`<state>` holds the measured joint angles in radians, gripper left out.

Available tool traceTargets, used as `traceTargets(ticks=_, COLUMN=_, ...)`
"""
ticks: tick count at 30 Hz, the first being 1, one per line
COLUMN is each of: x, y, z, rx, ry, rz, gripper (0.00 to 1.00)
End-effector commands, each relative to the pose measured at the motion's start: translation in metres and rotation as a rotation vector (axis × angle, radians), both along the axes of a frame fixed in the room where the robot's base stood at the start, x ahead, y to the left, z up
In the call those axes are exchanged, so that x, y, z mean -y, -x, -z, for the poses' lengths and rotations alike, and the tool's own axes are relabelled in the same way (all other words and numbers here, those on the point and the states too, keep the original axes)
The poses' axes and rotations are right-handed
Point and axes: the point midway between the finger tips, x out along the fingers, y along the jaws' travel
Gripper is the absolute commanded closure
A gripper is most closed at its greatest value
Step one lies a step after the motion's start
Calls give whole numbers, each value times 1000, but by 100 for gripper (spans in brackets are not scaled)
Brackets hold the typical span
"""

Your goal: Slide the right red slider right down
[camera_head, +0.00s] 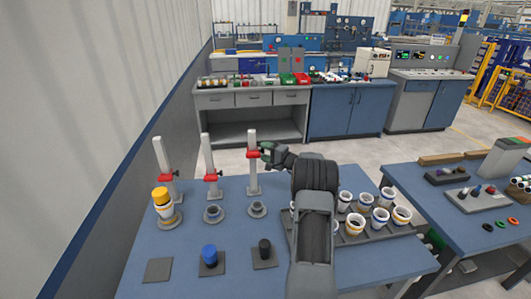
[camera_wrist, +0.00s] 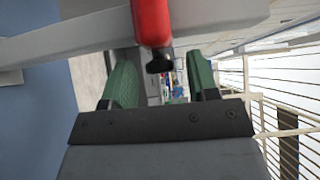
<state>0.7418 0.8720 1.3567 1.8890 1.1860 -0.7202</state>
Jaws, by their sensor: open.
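The right red slider (camera_head: 253,154) sits on the right grey post (camera_head: 252,178), higher than the other two sliders on theirs. My gripper (camera_head: 267,149) is just right of this slider at about its height. In the wrist view the red slider (camera_wrist: 150,22) and its black knob (camera_wrist: 160,63) show ahead of my open green fingers (camera_wrist: 161,82). The knob appears in line with the gap between them. I cannot tell whether the fingers touch it. The middle red slider (camera_head: 211,177) and left red slider (camera_head: 167,176) sit low on their posts.
A yellow-and-white pipe stack (camera_head: 162,204) stands in front of the left post. Blue (camera_head: 209,254) and black (camera_head: 264,246) pieces stand on grey plates on the blue table. A tray of white cups (camera_head: 381,218) is right of my arm. A wall runs along the left.

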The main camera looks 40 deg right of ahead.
Motion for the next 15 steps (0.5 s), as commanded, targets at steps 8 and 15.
traceTargets(ticks=8, x=0, y=0, z=0, rx=0, ry=0, rz=0, gripper=66)
traceTargets(ticks=15, x=0, y=0, z=0, rx=0, ry=0, rz=0, gripper=89)
